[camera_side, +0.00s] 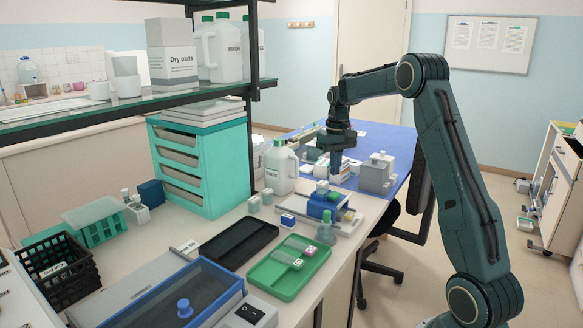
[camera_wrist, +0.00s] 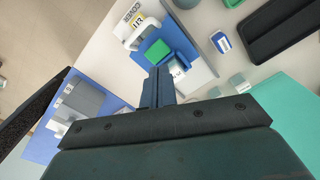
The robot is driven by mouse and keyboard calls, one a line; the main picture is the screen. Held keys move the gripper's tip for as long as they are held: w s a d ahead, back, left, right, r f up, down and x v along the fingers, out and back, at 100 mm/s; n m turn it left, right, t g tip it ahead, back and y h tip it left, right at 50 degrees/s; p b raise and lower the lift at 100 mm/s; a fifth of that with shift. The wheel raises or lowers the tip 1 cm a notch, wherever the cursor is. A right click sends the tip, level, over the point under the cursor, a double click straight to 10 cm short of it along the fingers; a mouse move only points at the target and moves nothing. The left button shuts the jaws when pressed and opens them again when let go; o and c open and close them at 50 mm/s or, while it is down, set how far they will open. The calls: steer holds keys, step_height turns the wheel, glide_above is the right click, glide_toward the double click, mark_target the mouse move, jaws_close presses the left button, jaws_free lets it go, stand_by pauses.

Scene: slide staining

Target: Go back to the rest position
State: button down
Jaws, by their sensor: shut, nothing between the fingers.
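My gripper (camera_side: 336,168) hangs from the arm in the middle of the side view, pointing down above the far end of the white bench. Its fingers are together and hold nothing. In the wrist view the shut fingers (camera_wrist: 158,84) point toward a small blue block with a green top (camera_wrist: 157,50). They appear above the bench, though their exact height is hard to tell. In the side view the arm reaches over from the right with its elbow raised.
A green tray (camera_side: 262,282) with slides and a black tray (camera_side: 218,252) lie on the bench. A white jug (camera_side: 280,170) and the teal drawer unit (camera_side: 228,160) stand left of the gripper. A grey device (camera_side: 376,178) is close on its right. A shelf (camera_side: 110,108) overhangs at left.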

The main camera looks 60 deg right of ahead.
steer(key=s+a+r+n+t, duration=0.1)
steer(key=s+a+r, duration=0.15)
steer(key=a, duration=0.45)
steer(key=s+a+r+n+t+h, duration=0.1)
steer(key=s+a+r, duration=0.1)
steer(key=a+r, duration=0.3)
steer(key=s+a+r+n+t, duration=0.1)
steer(key=s+a+r, duration=0.2)
steer(key=a, duration=0.5)
steer(key=s+a+f+n+t+y, duration=0.1)
steer(key=s+a+f+n+t, duration=0.1)
steer(key=s+a, duration=1)
steer(key=s+f+n, duration=0.1)
steer(key=s, duration=0.2)
steer(key=shift+s+f+t, duration=0.25)
steer(key=shift+s+t, duration=0.05)
